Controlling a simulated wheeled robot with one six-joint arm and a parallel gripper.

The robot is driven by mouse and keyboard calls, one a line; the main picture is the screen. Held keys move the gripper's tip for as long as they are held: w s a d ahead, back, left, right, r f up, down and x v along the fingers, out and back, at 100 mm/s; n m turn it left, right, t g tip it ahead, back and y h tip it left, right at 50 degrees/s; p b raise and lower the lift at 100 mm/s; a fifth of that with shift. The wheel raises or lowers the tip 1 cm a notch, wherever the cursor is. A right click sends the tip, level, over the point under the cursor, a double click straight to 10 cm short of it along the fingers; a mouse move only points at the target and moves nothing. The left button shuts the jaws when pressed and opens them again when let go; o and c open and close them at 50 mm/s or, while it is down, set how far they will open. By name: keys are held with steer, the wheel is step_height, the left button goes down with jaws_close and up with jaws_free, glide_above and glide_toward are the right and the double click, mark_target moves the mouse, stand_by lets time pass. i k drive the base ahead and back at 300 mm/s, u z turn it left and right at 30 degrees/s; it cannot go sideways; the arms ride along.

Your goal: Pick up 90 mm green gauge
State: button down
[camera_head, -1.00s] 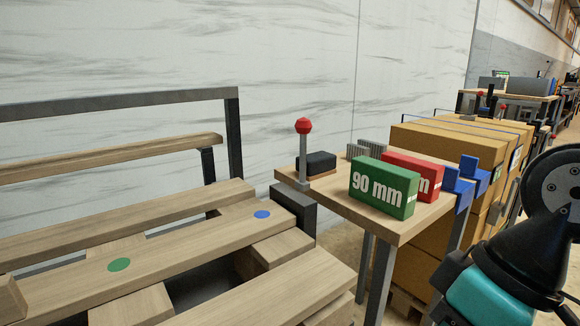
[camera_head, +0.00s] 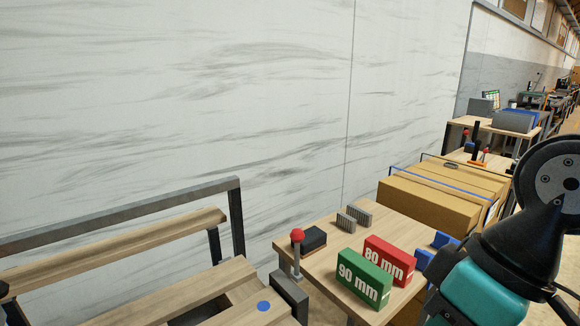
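The 90 mm green gauge (camera_head: 363,278) is a green block with white "90 mm" lettering. It stands upright on the front part of a small wooden table (camera_head: 318,272) in the head view. A red block marked 80 mm (camera_head: 389,261) stands just behind it to the right. My arm shows at the right edge, to the right of the table and apart from the green gauge. My gripper's fingers are not in the picture.
A red-knobbed post (camera_head: 297,252) stands at the table's left edge, beside a black block (camera_head: 309,239). Grey ribbed pieces (camera_head: 354,217) sit at the back. Blue brackets (camera_head: 443,241) are on the right edge. Cardboard boxes (camera_head: 430,200) stand behind; a wooden slatted frame (camera_head: 235,280) is left.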

mark_target(369, 282)
steer(key=k, duration=0.5)
steer(key=z, duration=1.2)
steer(key=i, duration=1.15)
steer(key=u, duration=2.35)
